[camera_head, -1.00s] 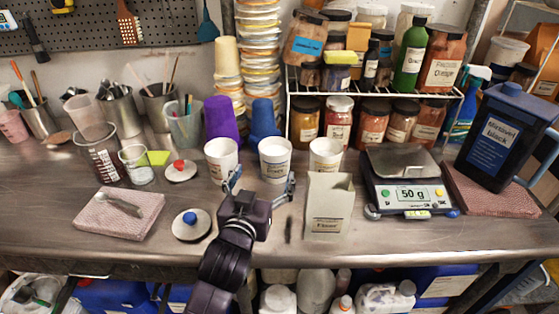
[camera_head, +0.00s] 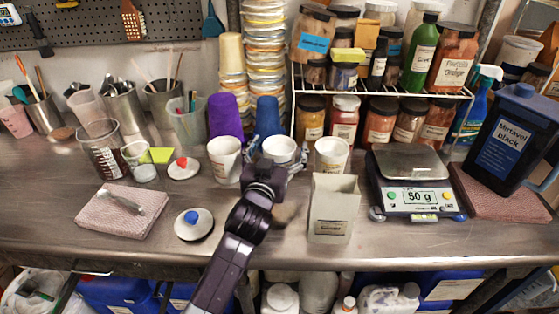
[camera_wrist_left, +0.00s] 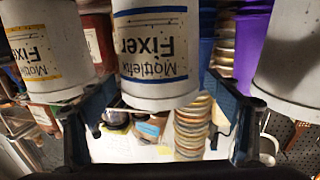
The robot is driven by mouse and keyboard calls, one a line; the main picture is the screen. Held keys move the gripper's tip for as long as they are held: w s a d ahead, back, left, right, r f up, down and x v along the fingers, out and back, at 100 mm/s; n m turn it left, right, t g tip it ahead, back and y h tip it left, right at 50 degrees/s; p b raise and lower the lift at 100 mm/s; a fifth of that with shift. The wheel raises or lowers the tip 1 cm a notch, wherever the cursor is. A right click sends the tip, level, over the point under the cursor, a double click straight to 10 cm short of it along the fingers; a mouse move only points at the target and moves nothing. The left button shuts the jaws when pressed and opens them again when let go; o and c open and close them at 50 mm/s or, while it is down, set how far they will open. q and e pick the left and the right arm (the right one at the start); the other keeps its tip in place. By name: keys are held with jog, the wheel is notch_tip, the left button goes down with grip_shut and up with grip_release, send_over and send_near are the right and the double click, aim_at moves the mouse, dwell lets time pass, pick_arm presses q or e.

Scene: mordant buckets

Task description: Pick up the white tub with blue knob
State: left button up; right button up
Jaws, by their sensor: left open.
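Three white tubs stand in a row at the back middle of the bench: a left tub (camera_head: 224,158), a middle tub (camera_head: 280,149) and a right tub (camera_head: 332,155). No knob shows on any of them. A blue knob (camera_head: 192,216) sits on a round white lid (camera_head: 185,234) at the front left. My left gripper (camera_head: 275,155) is open at the middle tub, one finger on each side. In the left wrist view the middle tub, with a blue-banded Fixer label (camera_wrist_left: 155,50), stands between the spread fingers. Contact cannot be told. My right gripper is not in view.
A grey open box (camera_head: 333,208) stands just right of my arm, and a scale (camera_head: 414,197) beyond it. A purple cup (camera_head: 225,117) and a blue cup (camera_head: 267,116) stand behind the tubs. A red-knobbed lid (camera_head: 183,170) lies to the left.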

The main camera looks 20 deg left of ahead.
pick_arm(q)
jog(key=shift+c, duration=0.5)
jog(key=c, duration=1.8)
jog(key=shift+c, duration=0.2)
jog(key=shift+r, duration=0.2)
